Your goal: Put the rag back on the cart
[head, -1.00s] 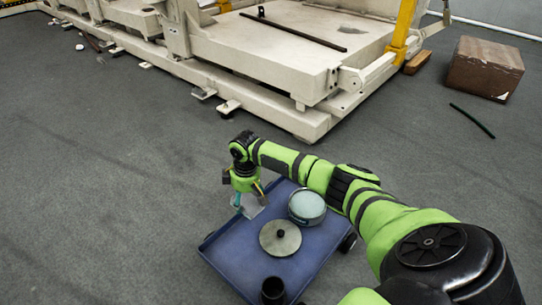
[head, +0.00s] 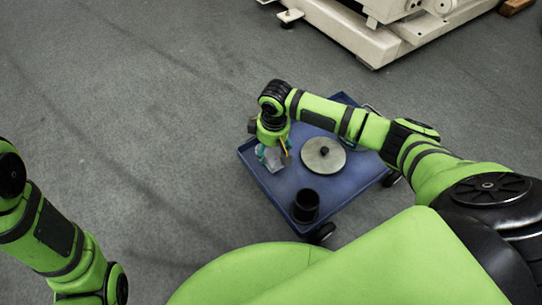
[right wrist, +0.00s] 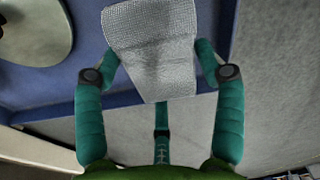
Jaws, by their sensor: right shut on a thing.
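The rag (right wrist: 152,50) is a pale grey, woven-looking cloth. My right gripper (right wrist: 158,68) is shut on it, with its teal fingers on either side. In the head view, my right gripper (head: 271,153) and part of the rag (head: 275,164) are at the left end of the blue cart (head: 338,190). In the right wrist view the rag overlaps the cart's blue top (right wrist: 92,40) and its edge. I cannot tell whether the rag touches the cart. My left arm shows at the lower left of the head view, but its gripper is out of frame.
A round metal lid (head: 322,154) with a dark knob lies mid-cart, right of the rag. A black cup (head: 306,205) stands near the front edge. My right arm covers the cart's far part. Open floor (head: 130,120) lies left. A white machine frame (head: 360,35) stands behind.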

